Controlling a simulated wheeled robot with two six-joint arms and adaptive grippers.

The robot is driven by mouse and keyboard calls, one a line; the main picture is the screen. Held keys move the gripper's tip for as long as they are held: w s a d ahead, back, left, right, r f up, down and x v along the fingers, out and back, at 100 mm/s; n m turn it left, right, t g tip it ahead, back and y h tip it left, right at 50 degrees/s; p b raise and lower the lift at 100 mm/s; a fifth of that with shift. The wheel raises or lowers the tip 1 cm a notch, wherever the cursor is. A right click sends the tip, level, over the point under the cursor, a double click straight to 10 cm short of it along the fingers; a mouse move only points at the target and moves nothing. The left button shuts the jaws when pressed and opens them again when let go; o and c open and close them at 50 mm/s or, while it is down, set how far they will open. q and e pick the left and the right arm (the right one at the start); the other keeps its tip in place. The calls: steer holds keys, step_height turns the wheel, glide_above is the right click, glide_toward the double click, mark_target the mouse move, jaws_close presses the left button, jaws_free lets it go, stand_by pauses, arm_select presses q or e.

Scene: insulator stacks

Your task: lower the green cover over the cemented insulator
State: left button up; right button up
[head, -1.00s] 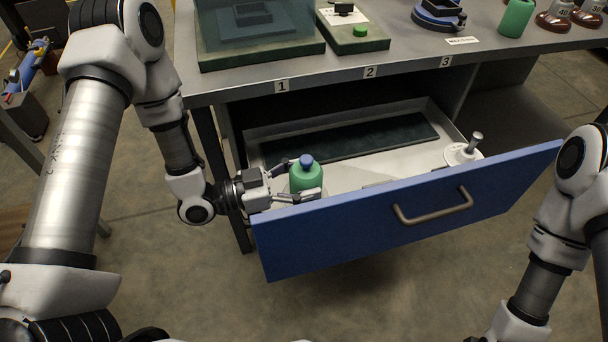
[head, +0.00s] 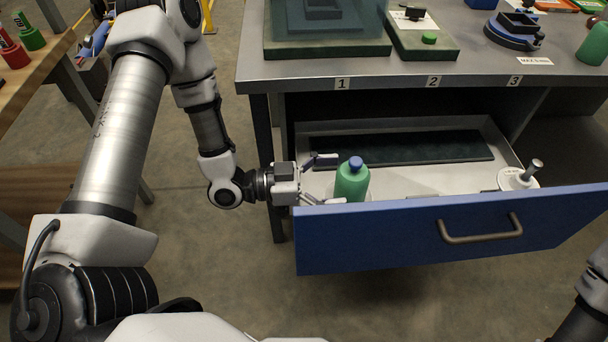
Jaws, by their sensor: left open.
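A green cover (head: 352,184) with a blue knob (head: 355,163) stands upright at the left end of the open drawer in the head view. Its lower part is hidden behind the drawer front. Any insulator under it is hidden. My left gripper (head: 333,180) is open just left of the cover. Its fingertips point at the cover, and I see a small gap between palm and cover. My right gripper is out of view; only part of the right arm shows at the lower right.
The blue drawer front (head: 400,237) has a grey handle (head: 480,228). A white disc with a metal pin (head: 518,178) sits at the drawer's right end. A dark mat (head: 410,147) lies at the back. The grey bench top (head: 390,72) overhangs the drawer.

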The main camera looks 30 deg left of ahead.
arm_select(q)
steer(key=v, duration=0.9)
